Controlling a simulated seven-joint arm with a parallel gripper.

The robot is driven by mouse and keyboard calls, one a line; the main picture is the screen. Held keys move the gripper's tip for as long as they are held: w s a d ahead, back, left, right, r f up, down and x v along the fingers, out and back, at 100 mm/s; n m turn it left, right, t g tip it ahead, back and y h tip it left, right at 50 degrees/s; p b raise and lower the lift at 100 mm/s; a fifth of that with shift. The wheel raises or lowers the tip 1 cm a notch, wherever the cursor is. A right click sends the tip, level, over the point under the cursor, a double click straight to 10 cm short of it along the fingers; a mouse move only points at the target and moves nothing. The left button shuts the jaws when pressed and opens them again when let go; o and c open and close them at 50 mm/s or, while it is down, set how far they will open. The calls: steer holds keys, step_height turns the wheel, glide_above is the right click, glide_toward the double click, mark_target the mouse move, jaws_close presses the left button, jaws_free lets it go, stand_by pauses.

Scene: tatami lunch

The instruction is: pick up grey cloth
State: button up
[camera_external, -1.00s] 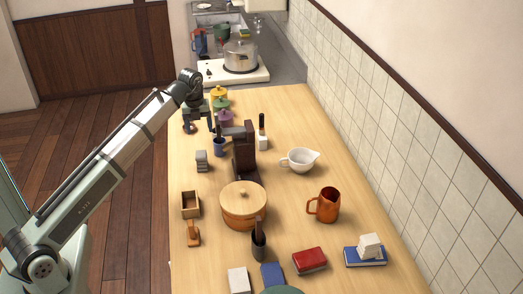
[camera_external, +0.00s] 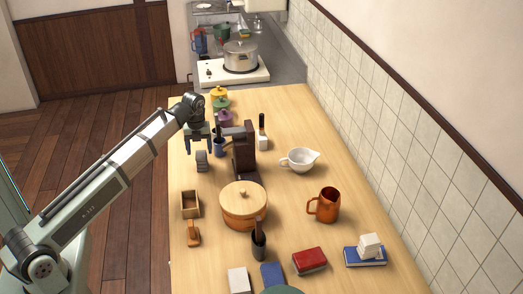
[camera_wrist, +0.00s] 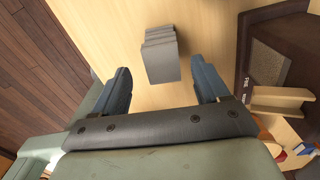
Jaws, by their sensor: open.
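The grey cloth (camera_external: 202,163) looks like a small folded stack standing on the wooden table, near its left edge. In the wrist view the cloth (camera_wrist: 161,56) lies ahead of my gripper, roughly midway between the two fingers. My gripper (camera_external: 199,148) is open and empty, just above and behind the cloth in the external view. In the wrist view my gripper (camera_wrist: 163,85) shows its two blue-grey fingers spread wider than the cloth. I see no contact between the fingers and the cloth.
A small wooden box (camera_external: 190,204) and a lidded wooden pot (camera_external: 243,206) are nearer the camera. The table's left edge is close to the cloth.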

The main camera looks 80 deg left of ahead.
mark_target(201, 154)
steer(key=shift+w+f, duration=0.15)
steer(key=shift+f, duration=2.4)
steer(key=c, duration=1)
